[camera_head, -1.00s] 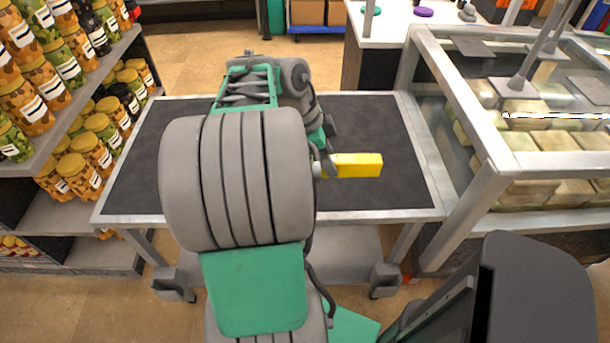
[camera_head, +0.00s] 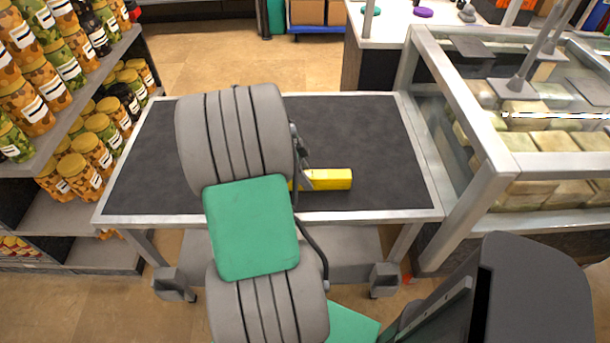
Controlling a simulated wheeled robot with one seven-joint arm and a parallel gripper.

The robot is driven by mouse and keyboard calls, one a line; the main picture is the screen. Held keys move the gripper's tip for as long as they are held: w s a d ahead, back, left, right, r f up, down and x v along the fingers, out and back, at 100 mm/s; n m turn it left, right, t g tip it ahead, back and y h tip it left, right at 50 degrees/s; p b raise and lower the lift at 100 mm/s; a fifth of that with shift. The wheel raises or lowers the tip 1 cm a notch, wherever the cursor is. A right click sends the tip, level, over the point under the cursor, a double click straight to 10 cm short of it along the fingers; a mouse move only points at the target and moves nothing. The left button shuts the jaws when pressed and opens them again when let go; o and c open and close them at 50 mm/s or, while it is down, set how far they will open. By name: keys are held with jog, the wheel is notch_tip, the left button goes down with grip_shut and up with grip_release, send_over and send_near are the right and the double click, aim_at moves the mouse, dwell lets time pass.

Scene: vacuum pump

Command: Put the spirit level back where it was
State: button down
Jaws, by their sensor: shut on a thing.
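The spirit level is a yellow bar (camera_head: 330,180) over the dark top of the table (camera_head: 375,135), just right of my arm. My gripper (camera_head: 304,179) is mostly hidden behind my arm. A grey finger shows across the bar's left part, and the gripper is shut on it. The bar's left end is partly covered. I cannot tell whether the bar touches the table top or hangs just above it.
A shelf with several jars (camera_head: 92,140) stands left of the table. A glass-sided display case (camera_head: 530,140) stands close on the right. A white counter (camera_head: 400,25) is behind. The table top is otherwise clear.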

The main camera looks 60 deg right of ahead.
jog(key=c, duration=1)
grip_release()
jog(key=shift+f, duration=0.15)
jog(key=shift+r+p, duration=0.3)
jog(key=shift+r, duration=0.1)
jog(key=v, duration=1.2)
jog(key=w+a+n+t+h, duration=0.1)
jog(key=w+a+n+t, duration=0.2)
jog(key=w+a+n, duration=0.6)
jog(key=a+n+t+y, duration=0.1)
jog(key=a+n, duration=0.6)
jog(key=a, duration=0.2)
jog(key=w+a+n+t+y, duration=0.1)
jog(key=a+n, duration=0.6)
jog(key=a, duration=0.2)
jog(key=w+a+n+t+y, duration=0.1)
jog(key=a+n+t, duration=0.1)
jog(key=a+n, duration=0.5)
jog(key=shift+w+a+f+n, duration=0.1)
jog(key=shift+a+f+n, duration=0.1)
jog(key=shift+a, duration=0.3)
jog(key=shift+w+a+f+n, duration=0.1)
jog(key=shift+a+f+n, duration=0.1)
jog(key=shift+a, duration=0.3)
jog(key=shift+r+p, duration=0.5)
jog(key=shift+r, duration=0.05)
